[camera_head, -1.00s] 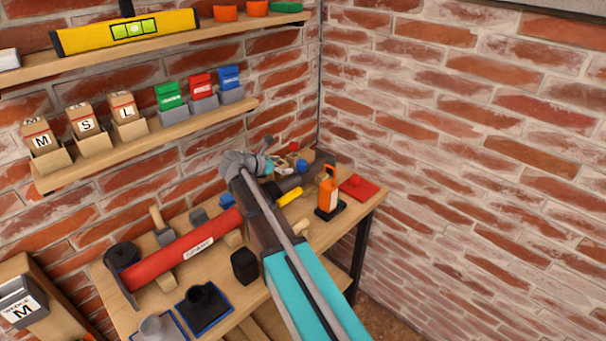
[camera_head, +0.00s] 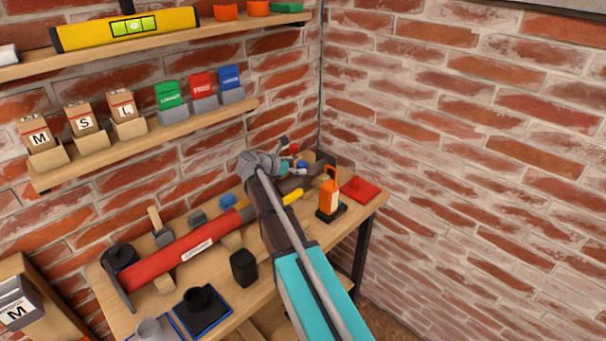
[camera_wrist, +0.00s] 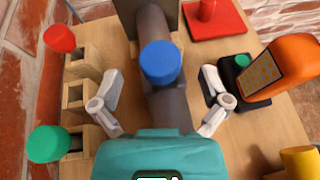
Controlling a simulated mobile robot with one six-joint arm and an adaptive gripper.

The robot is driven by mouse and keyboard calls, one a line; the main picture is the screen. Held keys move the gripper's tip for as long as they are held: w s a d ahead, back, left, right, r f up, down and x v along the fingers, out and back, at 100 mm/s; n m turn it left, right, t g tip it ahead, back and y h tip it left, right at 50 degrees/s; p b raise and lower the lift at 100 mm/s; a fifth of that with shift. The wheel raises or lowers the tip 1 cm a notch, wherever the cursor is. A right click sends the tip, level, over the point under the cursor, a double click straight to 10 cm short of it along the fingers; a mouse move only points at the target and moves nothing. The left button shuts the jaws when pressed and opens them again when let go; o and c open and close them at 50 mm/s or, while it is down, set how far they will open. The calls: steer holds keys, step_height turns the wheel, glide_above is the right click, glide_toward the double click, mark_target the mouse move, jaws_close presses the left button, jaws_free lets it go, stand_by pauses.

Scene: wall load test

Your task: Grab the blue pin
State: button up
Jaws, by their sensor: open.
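The blue pin shows in the wrist view as a round blue head (camera_wrist: 161,62) over a dark grey cylinder (camera_wrist: 165,105), between and beyond my two fingers. My gripper (camera_wrist: 158,92) is open and empty, one finger on each side of the cylinder. I cannot tell the height of the fingers above it. In the head view the blue pin (camera_head: 302,165) is a small blue spot near the bench's back corner, partly hidden by my gripper (camera_head: 290,160).
In the wrist view a red pin (camera_wrist: 59,39) and a green pin (camera_wrist: 48,143) are at a wooden rack (camera_wrist: 76,97) on the left. Brick walls close the corner.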

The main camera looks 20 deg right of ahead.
steer(key=shift+b+x, duration=0.4)
steer(key=shift+x, duration=1.05)
jaws_close()
steer(key=shift+r, duration=0.1)
step_height(320, 180, up, 10)
steer(key=p, duration=1)
stand_by(0.3)
